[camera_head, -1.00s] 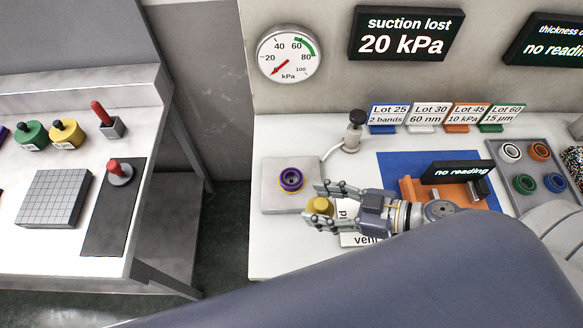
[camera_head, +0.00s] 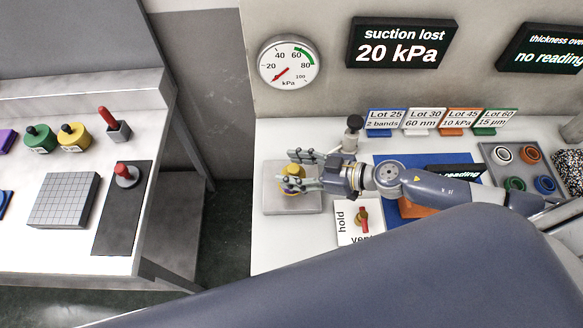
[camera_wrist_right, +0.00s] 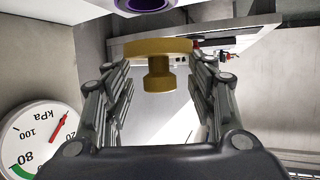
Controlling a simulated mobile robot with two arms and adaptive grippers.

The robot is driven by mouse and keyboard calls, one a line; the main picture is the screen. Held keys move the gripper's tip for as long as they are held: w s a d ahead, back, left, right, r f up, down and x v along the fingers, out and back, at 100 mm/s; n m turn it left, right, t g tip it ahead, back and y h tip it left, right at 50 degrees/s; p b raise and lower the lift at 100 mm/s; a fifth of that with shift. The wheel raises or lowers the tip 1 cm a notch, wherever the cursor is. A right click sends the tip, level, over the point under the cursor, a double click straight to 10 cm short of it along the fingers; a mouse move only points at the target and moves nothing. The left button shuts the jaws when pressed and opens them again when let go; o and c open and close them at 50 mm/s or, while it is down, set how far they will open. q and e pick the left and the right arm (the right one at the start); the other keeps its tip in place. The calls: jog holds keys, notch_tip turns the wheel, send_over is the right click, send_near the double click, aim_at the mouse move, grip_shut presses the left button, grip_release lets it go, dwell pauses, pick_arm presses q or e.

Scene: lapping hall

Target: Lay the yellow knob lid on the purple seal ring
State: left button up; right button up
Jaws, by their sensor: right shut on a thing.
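The yellow knob lid (camera_head: 290,184) is held between the fingers of my right gripper (camera_head: 303,171), over the pale square plate (camera_head: 310,203) in the head view. In the right wrist view the lid (camera_wrist_right: 158,48) shows between the two fingers, its wide disc away from the palm and its knob toward it. The purple seal ring (camera_wrist_right: 146,4) shows at the top edge of that view, apart from the lid in the picture. In the head view the ring is mostly hidden by the lid and fingers. My left gripper is not in view.
A dark-knobbed post (camera_head: 352,134) stands close behind the gripper. A red-handled valve (camera_head: 362,217) sits on the hold/vent card (camera_head: 347,236). A grey tray of coloured rings (camera_head: 490,152) is at right. The display (camera_head: 404,42) reads "suction lost 20 kPa", beside a gauge (camera_head: 289,62).

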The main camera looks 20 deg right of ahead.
aim_at(301, 173)
jog(key=shift+w+a, duration=0.15)
jog(key=shift+w, duration=0.55)
jog(key=shift+f+b, duration=0.55)
jog(key=shift+f, duration=1.25)
jog(key=shift+f, duration=0.2)
jog(key=o, duration=1.3)
jog(key=shift+c, duration=0.2)
